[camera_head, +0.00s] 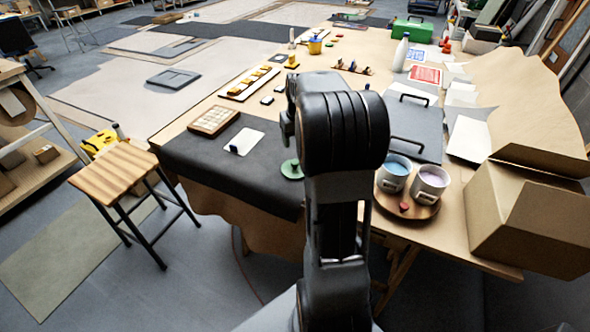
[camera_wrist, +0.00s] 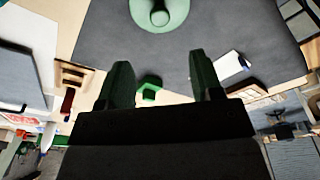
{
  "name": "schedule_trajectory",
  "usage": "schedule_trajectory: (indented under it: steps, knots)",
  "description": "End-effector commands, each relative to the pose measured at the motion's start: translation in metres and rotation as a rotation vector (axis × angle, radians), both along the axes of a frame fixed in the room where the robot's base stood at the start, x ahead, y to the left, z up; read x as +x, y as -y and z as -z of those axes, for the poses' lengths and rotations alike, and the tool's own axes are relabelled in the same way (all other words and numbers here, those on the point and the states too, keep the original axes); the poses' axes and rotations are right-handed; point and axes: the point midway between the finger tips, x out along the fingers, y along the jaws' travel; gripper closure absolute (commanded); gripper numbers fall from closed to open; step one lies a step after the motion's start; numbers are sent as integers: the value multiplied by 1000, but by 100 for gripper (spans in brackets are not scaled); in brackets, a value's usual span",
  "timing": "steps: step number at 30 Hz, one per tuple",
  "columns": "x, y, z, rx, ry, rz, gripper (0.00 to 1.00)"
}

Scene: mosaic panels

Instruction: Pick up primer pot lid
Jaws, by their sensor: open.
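A green round lid with a raised knob (camera_head: 291,169), which I take as the primer pot lid, lies on the dark mat (camera_head: 190,160) near its right part. In the wrist view the lid (camera_wrist: 160,22) is at the top edge, partly cut off, beyond my fingertips. My gripper (camera_wrist: 160,72) is open, with nothing between its fingers and the lid apart from them. A small green block-like thing (camera_wrist: 150,88) shows between the fingers, farther off. In the head view my arm hides most of the gripper.
Two pots, one with blue paint (camera_head: 395,170) and one with lilac (camera_head: 430,183), stand on a round wooden tray (camera_head: 418,211) to the right. A white card (camera_head: 244,141) lies left of the lid. A cardboard box (camera_head: 530,220) stands at the right edge.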

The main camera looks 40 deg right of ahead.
Motion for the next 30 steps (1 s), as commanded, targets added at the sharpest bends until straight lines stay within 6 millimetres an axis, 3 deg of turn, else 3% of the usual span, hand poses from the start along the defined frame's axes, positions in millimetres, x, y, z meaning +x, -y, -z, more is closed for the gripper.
schedule_trajectory:
  steps: [9,19,30]
  knots:
    - [7,2,52,2,-3,0,40]
    - [10,3,73,1,-2,0,40]
    - [15,5,114,0,-1,0,40]
